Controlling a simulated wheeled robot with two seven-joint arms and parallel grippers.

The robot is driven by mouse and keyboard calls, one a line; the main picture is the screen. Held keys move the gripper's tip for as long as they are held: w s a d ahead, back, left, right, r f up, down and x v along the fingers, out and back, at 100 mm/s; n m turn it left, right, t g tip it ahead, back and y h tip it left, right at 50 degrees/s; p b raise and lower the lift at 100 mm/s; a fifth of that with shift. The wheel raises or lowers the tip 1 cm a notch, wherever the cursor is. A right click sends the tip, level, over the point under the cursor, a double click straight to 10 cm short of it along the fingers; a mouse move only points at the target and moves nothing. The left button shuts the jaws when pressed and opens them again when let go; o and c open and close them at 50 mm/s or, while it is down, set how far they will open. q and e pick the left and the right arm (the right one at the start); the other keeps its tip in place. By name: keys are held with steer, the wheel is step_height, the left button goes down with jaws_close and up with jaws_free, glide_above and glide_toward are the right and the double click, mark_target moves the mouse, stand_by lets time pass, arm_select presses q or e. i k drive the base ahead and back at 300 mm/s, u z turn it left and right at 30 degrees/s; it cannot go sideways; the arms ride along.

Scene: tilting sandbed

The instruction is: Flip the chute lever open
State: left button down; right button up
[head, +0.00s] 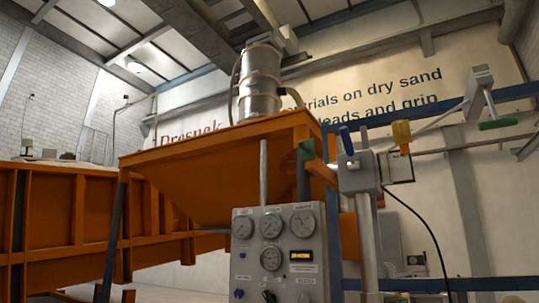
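An orange hopper (215,170) stands in the middle of the head view. A lever with a dark blue grip (345,141) rises from a grey box (358,173) on a post right of the hopper; the grip points up and tilts slightly left. Another handle, with a green grip (498,124), hangs from a pale grey arm (479,85) at the upper right. No label shows which of them is the chute lever. The chute's outlet cannot be made out. Neither of my grippers is in the picture.
A grey gauge panel (279,254) stands in front of the hopper. Blue rails (450,284) cross the lower right. A long orange bed (60,225) fills the left.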

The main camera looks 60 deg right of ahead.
mark_target(345, 134)
steer(key=i, duration=1.65)
steer(key=z, duration=4.05)
